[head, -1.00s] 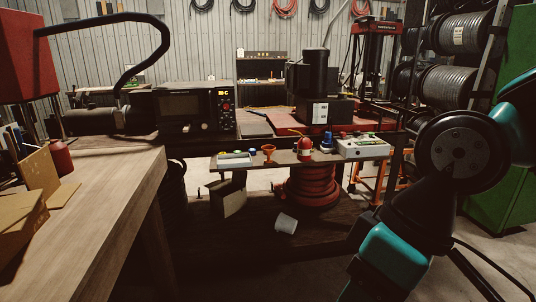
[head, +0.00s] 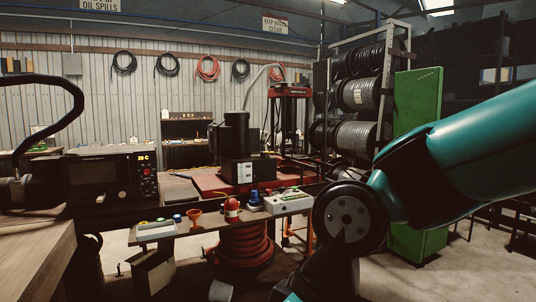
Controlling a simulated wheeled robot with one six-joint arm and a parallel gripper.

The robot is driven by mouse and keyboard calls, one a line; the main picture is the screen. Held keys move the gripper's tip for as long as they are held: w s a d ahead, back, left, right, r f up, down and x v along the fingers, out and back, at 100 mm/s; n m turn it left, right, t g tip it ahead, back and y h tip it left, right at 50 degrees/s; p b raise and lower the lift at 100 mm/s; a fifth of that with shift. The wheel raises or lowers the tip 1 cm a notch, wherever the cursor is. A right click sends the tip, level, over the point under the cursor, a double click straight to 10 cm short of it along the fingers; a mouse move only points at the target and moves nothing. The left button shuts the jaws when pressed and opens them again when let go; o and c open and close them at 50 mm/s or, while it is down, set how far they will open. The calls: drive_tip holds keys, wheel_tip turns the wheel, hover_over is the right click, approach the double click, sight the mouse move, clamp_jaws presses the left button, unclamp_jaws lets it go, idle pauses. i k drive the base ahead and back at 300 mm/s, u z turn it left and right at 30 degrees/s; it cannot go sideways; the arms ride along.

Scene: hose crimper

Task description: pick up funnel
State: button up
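A small orange funnel (head: 194,217) stands on the narrow shelf (head: 183,240) in front of the black machine, left of the middle. A blue cap-like item stands just left of it and a red and white container (head: 231,208) to its right. My teal and black arm fills the right side of the head view, well apart from the funnel. My gripper is not in view.
A blue item (head: 254,197) and a white control box (head: 288,201) stand further right on the shelf. A red coiled hose (head: 241,247) is below. A wooden bench (head: 35,262) is at the left. A white bucket (head: 221,291) lies on the floor. A green cabinet (head: 417,150) stands at right.

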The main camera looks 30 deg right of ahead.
sight(193, 213)
drive_tip(key=i, duration=2.15)
drive_tip(key=u, duration=0.55)
